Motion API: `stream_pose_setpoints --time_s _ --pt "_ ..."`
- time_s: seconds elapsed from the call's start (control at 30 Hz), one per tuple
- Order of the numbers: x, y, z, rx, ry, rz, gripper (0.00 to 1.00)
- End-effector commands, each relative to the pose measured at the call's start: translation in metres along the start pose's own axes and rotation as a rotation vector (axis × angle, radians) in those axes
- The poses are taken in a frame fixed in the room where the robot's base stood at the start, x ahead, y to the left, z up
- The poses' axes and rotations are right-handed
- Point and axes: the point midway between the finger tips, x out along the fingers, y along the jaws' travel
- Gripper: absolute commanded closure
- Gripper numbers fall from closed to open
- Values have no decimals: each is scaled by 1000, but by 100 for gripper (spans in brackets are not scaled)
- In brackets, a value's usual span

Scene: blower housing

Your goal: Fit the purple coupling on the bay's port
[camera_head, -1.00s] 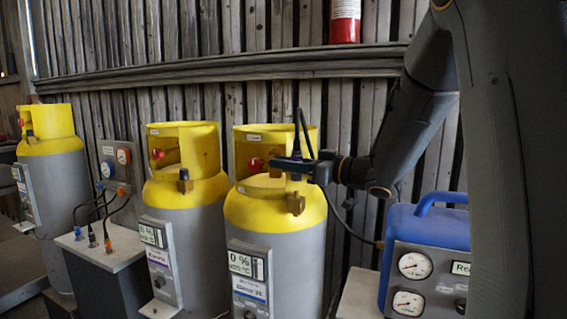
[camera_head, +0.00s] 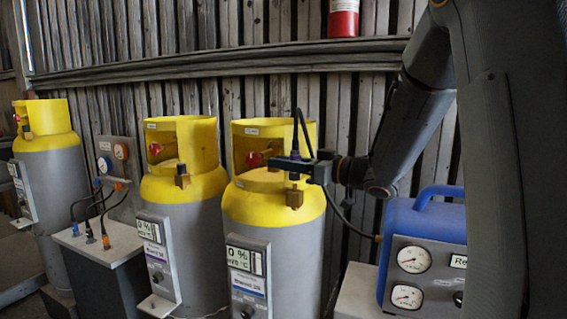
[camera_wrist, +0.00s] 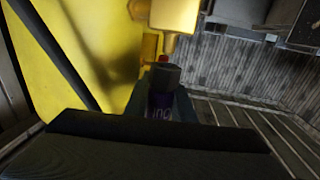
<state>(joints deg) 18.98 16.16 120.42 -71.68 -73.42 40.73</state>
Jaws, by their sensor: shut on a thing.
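My gripper (camera_head: 297,166) is shut on the purple coupling (camera_wrist: 160,105), which shows in the wrist view as a dark purple body with pale lettering and a black end. In the head view only a small purple part of the coupling (camera_head: 296,155) shows between the jaws, with a dark hose rising from it. Below the gripper, a brass fitting (camera_head: 294,199) sits on the front of the right yellow-topped cylinder (camera_head: 275,240). Brass parts (camera_wrist: 175,15) also show just beyond the coupling in the wrist view. I cannot tell whether the coupling touches the fitting.
Another yellow-topped cylinder (camera_head: 182,190) stands left, and one more (camera_head: 50,150) at far left. A grey box (camera_head: 105,245) with several dark hoses stands between them. A blue unit with gauges (camera_head: 425,250) stands right.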

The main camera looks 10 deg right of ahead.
Motion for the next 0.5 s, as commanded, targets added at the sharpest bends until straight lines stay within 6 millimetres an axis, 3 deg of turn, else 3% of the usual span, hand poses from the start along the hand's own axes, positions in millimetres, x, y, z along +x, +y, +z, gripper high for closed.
stream_pose_setpoints --time_s 0.5 --pt "0 0 8 0 1 0 100"
